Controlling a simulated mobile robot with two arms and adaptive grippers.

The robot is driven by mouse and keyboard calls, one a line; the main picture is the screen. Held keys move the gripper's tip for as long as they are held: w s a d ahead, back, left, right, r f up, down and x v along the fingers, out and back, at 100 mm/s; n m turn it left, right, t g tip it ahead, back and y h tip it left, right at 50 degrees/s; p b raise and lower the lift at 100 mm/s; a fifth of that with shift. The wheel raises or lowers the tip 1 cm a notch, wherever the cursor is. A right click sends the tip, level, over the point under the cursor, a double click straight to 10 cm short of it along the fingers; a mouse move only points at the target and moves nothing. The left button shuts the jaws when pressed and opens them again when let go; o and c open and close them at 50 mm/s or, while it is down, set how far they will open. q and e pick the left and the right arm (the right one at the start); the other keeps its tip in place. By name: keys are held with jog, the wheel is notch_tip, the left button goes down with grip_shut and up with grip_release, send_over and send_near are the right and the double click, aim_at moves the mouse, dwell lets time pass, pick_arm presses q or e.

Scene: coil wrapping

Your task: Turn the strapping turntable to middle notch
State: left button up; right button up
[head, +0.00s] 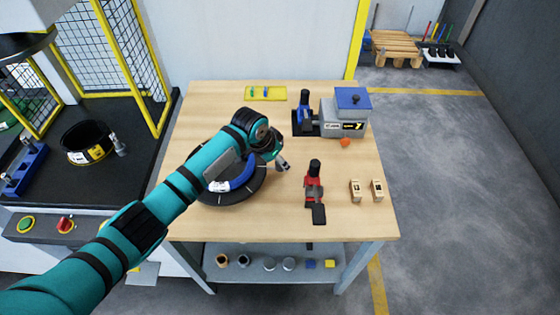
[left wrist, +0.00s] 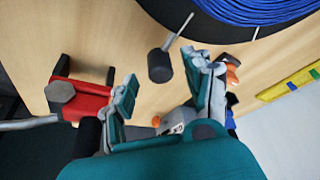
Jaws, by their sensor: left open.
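The strapping turntable, a black disc (head: 232,203), lies on the wooden table with a blue coil (head: 240,182) on it. My left arm covers part of both. In the left wrist view the black rim (left wrist: 205,30) and blue strands (left wrist: 262,12) show at the top. A thin rod with a black knob (left wrist: 160,66) sticks out from the rim. My left gripper (head: 280,161) is at the disc's right side. It is open, and in the left wrist view its fingers (left wrist: 166,84) are apart on either side of the knob, with no clear contact. My right gripper is out of view.
A red hand tool (head: 314,188) stands right of the turntable, near the gripper. Two small wooden blocks (head: 355,190) are farther right. A grey and blue machine (head: 345,112) and a yellow tray (head: 265,93) stand at the back.

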pick_arm(q)
jog(key=shift+x, duration=1.65)
grip_shut()
